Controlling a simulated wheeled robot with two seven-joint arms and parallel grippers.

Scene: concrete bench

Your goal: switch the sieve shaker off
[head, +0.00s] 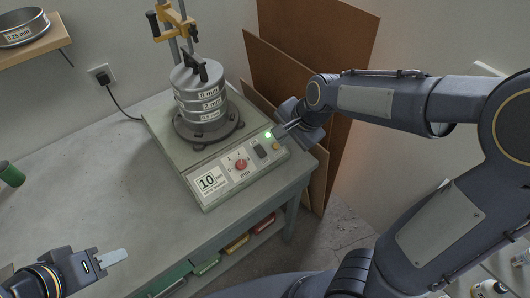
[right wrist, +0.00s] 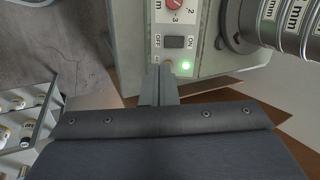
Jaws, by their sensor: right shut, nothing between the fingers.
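The sieve shaker (head: 205,130) stands on the bench with a stack of labelled sieves (head: 200,92) clamped on it. Its front panel has a black rocker switch (head: 261,151), marked OFF and ON in the right wrist view (right wrist: 175,42). A green lamp (head: 268,134) beside the switch is lit. My right gripper (head: 284,129) is shut and empty at the panel's right end.
The panel also carries a red knob (head: 241,165) and a "10 min" label (head: 208,182). A green cup (head: 11,174) is at the bench's left. Brown boards (head: 300,55) lean behind my right arm.

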